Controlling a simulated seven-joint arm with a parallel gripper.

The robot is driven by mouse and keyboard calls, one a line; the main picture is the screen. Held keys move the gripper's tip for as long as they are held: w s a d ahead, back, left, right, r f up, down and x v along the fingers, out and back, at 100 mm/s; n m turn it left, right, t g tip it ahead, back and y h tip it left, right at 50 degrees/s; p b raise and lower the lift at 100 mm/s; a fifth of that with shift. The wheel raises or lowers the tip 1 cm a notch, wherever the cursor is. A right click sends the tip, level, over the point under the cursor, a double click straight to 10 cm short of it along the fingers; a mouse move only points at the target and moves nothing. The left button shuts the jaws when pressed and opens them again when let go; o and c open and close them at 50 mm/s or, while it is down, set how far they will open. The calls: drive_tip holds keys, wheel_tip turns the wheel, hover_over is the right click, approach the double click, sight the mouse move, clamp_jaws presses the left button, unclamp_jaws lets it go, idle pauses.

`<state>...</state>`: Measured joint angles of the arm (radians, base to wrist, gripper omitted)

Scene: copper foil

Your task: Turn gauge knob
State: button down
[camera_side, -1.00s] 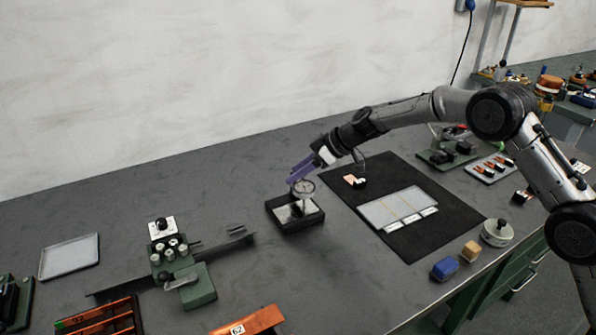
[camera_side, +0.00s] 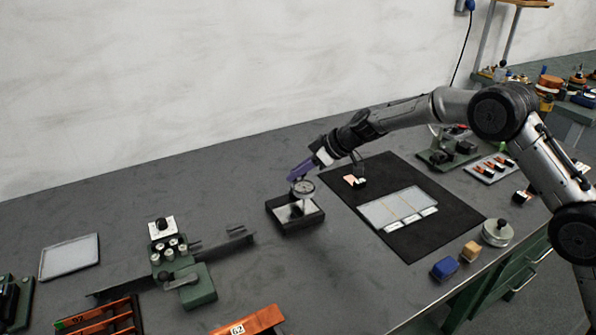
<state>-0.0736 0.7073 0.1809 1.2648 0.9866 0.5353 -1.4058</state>
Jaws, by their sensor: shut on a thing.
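The gauge (camera_side: 304,188) has a round pale dial and stands upright over a black-edged block with a shiny plate (camera_side: 284,213), near the middle of the bench. My gripper (camera_side: 292,177) has purple fingers and comes in from the upper right. Its fingertips are at the top left of the dial, shut on the gauge knob. The knob itself is hidden behind the fingers.
A black mat (camera_side: 451,213) with a pale three-part panel (camera_side: 380,213) lies to the right. A green fixture (camera_side: 197,287) with a dial box stands at the left front. The bench behind the gauge is clear.

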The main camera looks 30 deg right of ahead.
drive_tip(key=m+h, duration=0.1)
drive_tip(key=m, duration=0.1)
drive_tip(key=m+t+h, duration=0.1)
drive_tip(key=shift+s+a+f+m+t+h, duration=0.1)
drive_tip(key=shift+s+a+m+t+h, duration=0.05)
drive_tip(key=shift+m+t+h, duration=0.2)
drive_tip(key=c, duration=0.7)
unclamp_jaws()
drive_tip(key=shift+c, duration=0.2)
drive_tip(key=shift+s+r, duration=0.35)
drive_tip(key=shift+r, duration=0.2)
drive_tip(key=v, duration=1.2)
drive_tip(key=shift+s+d+r, duration=0.2)
drive_tip(key=shift+d, duration=0.05)
